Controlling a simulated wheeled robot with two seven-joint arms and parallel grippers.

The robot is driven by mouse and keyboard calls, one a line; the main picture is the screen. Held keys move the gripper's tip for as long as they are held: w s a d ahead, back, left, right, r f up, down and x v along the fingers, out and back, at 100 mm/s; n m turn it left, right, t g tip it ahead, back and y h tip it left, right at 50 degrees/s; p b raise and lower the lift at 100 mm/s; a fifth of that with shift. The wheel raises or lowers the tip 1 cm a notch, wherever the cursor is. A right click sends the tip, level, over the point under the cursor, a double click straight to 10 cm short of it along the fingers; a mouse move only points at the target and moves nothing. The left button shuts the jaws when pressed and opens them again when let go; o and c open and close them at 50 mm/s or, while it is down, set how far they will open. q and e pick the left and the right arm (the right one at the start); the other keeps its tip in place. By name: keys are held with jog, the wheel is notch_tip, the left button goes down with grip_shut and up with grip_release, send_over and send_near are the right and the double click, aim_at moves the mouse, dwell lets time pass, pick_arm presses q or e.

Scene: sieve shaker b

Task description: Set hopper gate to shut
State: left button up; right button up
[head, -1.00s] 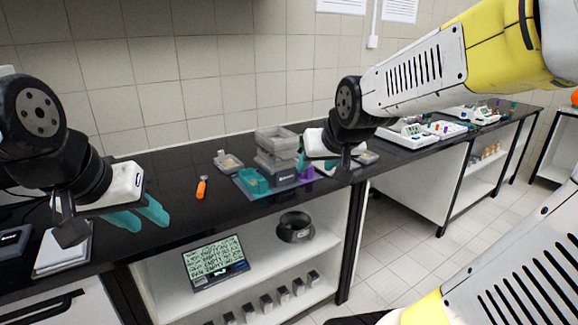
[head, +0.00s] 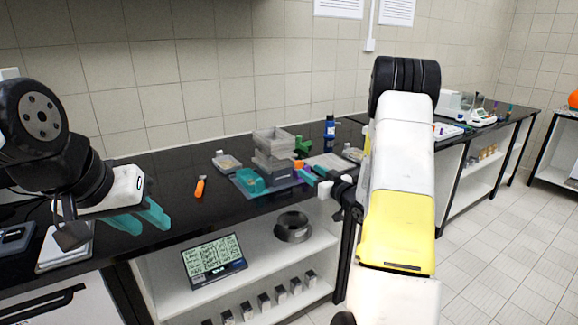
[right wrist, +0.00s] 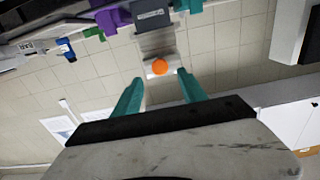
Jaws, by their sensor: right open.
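The grey sieve shaker with its square hopper (head: 272,138) stands on the black bench in the head view. A small orange knob (head: 299,163) shows at its right side. In the right wrist view the orange knob (right wrist: 158,67) sits on a pale block, beyond and between my fingertips and apart from them. My right gripper (head: 318,175) is open and empty, just right of the shaker; its teal fingers (right wrist: 160,90) are spread. I cannot tell the gate's position. My left gripper (head: 140,217) is open and empty over the bench's left part, far from the shaker.
A teal container (head: 250,180) and a purple part (right wrist: 112,20) are close to the shaker.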

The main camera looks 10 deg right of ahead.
aim_at(301, 165)
jog(key=x, duration=0.7)
jog(key=shift+w+a, duration=0.1)
jog(key=shift+w, duration=0.2)
grip_shut()
dwell(1.1)
